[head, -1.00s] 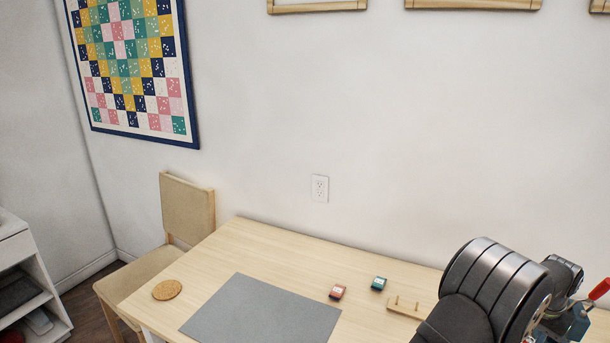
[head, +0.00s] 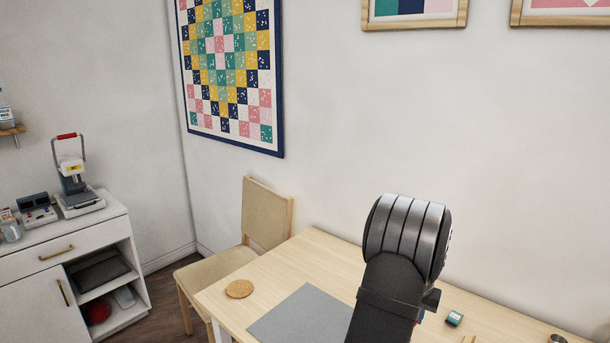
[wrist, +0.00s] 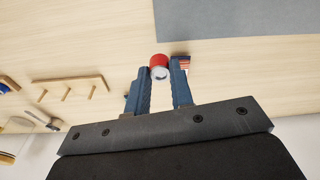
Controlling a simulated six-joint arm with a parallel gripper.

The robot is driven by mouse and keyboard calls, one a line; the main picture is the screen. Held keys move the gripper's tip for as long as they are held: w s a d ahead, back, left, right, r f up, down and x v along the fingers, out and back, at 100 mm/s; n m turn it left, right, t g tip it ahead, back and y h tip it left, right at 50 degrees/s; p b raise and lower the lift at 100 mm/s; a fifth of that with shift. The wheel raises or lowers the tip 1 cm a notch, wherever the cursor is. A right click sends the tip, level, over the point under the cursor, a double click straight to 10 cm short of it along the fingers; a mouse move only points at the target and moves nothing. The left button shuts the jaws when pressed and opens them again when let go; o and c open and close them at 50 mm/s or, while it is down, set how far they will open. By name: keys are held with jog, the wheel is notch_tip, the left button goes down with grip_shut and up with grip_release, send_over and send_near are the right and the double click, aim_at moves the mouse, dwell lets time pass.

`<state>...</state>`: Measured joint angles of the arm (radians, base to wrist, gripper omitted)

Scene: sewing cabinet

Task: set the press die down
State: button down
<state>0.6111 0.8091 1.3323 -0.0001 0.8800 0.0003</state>
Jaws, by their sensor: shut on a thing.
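My gripper (wrist: 161,75) shows in the wrist view with two blue fingers. It is shut on the press die (wrist: 159,61), a small cylinder with a red side and a pale metal end. The die is between the fingertips, above the light wood table (wrist: 100,45). The gap between die and table cannot be judged. The table also shows there (head: 315,255).
A red box (wrist: 185,63) shows behind one finger. A press (head: 74,187) stands on the white cabinet (head: 40,262) at left.

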jog(key=w+a+f+n, duration=0.2)
jog(key=a+n, duration=0.5)
jog(key=a, duration=2.9)
jog(key=shift+w+y, duration=0.15)
jog(key=shift+y, duration=0.25)
jog(key=s+d+r+m, duration=0.25)
jog(key=s+d, duration=0.25)
jog(key=d, duration=0.5)
jog(key=s+d+r+m, duration=0.2)
jog(key=s+d+m, duration=0.15)
jog(key=d, duration=0.65)
send_near(329, 339)
jog(key=shift+s+a+f+h, duration=0.1)
jog(key=shift+s+f+h, duration=0.05)
jog(key=shift+s+f, duration=0.35)
jog(key=shift+s+a+f+h, duration=0.15)
jog(key=shift+s+f, duration=0.15)
jog(key=shift+s, duration=0.35)
jog(key=shift+f, duration=1.95)
jog(key=shift+f, duration=0.1)
